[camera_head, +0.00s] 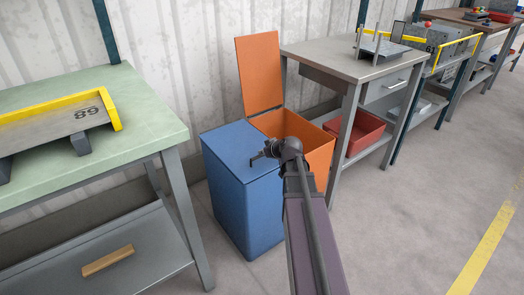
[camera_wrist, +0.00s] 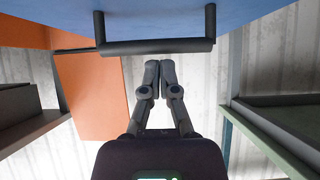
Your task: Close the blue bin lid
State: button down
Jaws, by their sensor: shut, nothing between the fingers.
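The blue bin (camera_head: 243,205) stands on the floor between the green-topped bench and the orange bin. Its blue lid (camera_head: 228,145) lies flat across the top in the head view. The lid's underside in the wrist view is not shown; a blue surface (camera_wrist: 200,8) with a dark bar handle (camera_wrist: 150,47) spans the top edge there. My gripper (camera_head: 264,154) is over the right part of the lid, close to it. In the wrist view its fingers (camera_wrist: 160,64) are together and empty, with their tips close by the handle. Whether they touch it I cannot tell.
The orange bin (camera_head: 318,158) stands right beside the blue one, its orange lid (camera_head: 259,72) upright against the wall. A green-topped bench (camera_head: 150,117) is at left, a grey workbench (camera_head: 330,62) with a red crate (camera_head: 366,136) at right. The floor at front right is clear.

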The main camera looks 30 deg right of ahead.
jog(key=r+p, duration=0.2)
jog(key=r, duration=0.1)
jog(key=shift+w+r, duration=0.1)
jog(key=shift+w, duration=0.25)
jog(key=shift+s+r, duration=0.1)
jog(key=shift+s, duration=0.05)
jog(key=s+d+f+b, duration=0.1)
jog(key=s, duration=0.8)
jog(key=shift+d+f, duration=0.25)
jog(key=shift+f, duration=0.05)
jog(key=shift+s, duration=0.1)
jog(key=shift+a, duration=0.1)
jog(key=s+a+f+m+g+h, duration=0.1)
jog(key=s+a+f+g, duration=0.25)
jog(key=a, duration=0.45)
jog(key=s+a+f+g, duration=0.2)
jog(key=a+g, duration=0.2)
jog(key=a, duration=0.4)
jog(key=s+a+f+m+g+h, duration=0.1)
jog(key=s+a+f+g, duration=0.15)
jog(key=a, duration=0.55)
notch_tip(320, 180, up, 34)
jog(key=p, duration=3.3)
jog(key=shift+s+g, duration=0.3)
jog(key=shift+s, duration=0.1)
